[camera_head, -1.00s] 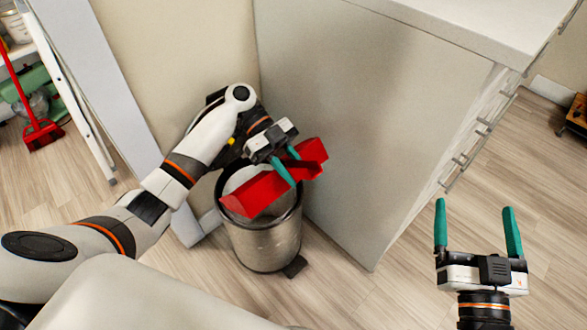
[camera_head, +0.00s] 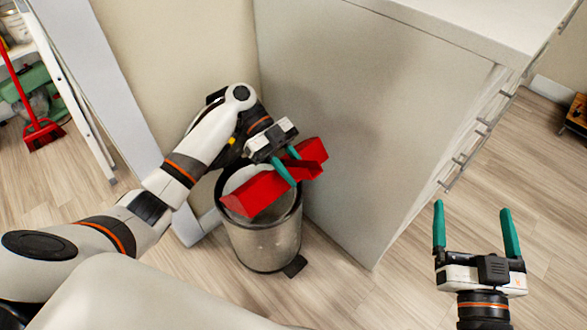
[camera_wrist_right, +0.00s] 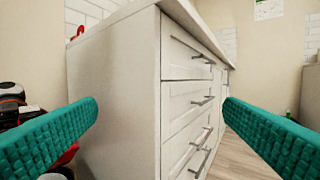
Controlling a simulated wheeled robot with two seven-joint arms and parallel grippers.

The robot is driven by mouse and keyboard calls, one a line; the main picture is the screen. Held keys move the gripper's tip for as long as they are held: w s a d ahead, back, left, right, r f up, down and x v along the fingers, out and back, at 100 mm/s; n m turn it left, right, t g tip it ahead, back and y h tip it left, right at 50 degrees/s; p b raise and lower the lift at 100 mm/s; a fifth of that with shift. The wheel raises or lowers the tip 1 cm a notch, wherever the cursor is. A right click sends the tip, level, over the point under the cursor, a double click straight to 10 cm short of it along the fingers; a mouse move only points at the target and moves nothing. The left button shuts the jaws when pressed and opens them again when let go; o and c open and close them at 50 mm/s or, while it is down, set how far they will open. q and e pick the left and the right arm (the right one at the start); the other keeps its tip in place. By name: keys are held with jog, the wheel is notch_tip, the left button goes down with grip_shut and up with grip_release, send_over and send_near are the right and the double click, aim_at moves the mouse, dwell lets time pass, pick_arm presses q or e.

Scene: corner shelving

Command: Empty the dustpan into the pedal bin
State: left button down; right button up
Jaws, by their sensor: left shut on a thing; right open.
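The red dustpan (camera_head: 254,194) is over the mouth of the metal pedal bin (camera_head: 267,246), tilted, with its wide end lower left and its handle end upper right. My left gripper (camera_head: 289,172) is shut on the dustpan near its handle. The bin stands open, and its pale inside shows behind the dustpan. Its dark pedal (camera_head: 295,266) is at the lower right. I cannot see any debris on the pan or in the bin. My right gripper (camera_head: 475,228) is open and empty, off to the right; its teal fingers frame the right wrist view (camera_wrist_right: 158,135).
A white cabinet (camera_head: 370,130) stands right beside the bin; its drawers with bar handles show in the right wrist view (camera_wrist_right: 190,108). A wall is behind the bin. A red broom (camera_head: 42,133) stands at the far left. Floor at lower right is clear.

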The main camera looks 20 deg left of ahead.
pick_arm(q)
jog(key=shift+f, duration=0.1)
notch_tip(320, 180, down, 3)
jog(key=shift+r+b, duration=0.1)
jog(key=shift+b, duration=1.15)
jog(key=shift+r+p, duration=0.3)
notch_tip(320, 180, up, 2)
jog(key=shift+r+p, duration=0.25)
jog(key=shift+p, duration=0.75)
jog(key=shift+f, duration=0.1)
notch_tip(320, 180, down, 3)
jog(key=shift+r+b, duration=0.1)
jog(key=shift+b, duration=1.1)
pick_arm(e)
jog(key=s+r+t+y, duration=0.1)
jog(key=s+r+t, duration=0.2)
jog(key=r+t, duration=0.2)
notch_tip(320, 180, up, 2)
jog(key=shift+a+t+y, duration=0.15)
jog(key=shift+t+y, duration=0.15)
jog(key=shift+y, duration=0.1)
